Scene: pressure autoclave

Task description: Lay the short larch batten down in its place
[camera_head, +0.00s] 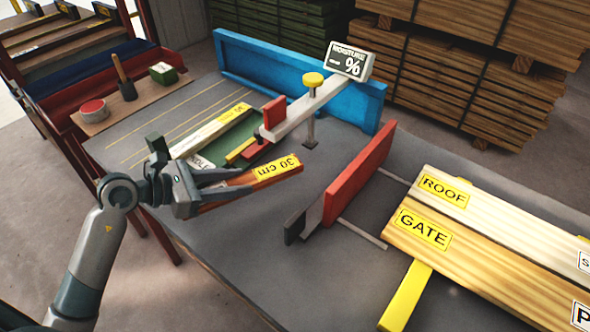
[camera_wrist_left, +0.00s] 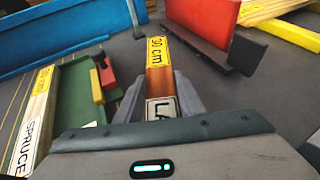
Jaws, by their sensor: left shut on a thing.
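My left gripper (camera_head: 246,181) is shut on the short larch batten (camera_head: 279,170), an orange-brown bar with a yellow "30 cm" label. I hold it above the grey table, in front of the green tray (camera_head: 235,141). In the left wrist view, the batten (camera_wrist_left: 159,79) points away between the fingers, and a white label starting "LA" is partly hidden by the gripper. A pale spruce batten (camera_wrist_left: 33,128) lies beside the green tray at the left. My right gripper is not in view.
A moisture meter (camera_head: 348,61) on a pale arm with a yellow knob stands behind the batten. A red upright plate (camera_head: 360,171) is to its right. Boards marked ROOF (camera_head: 470,199) and GATE (camera_head: 460,246) lie further right. A blue rail (camera_head: 250,60) edges the back.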

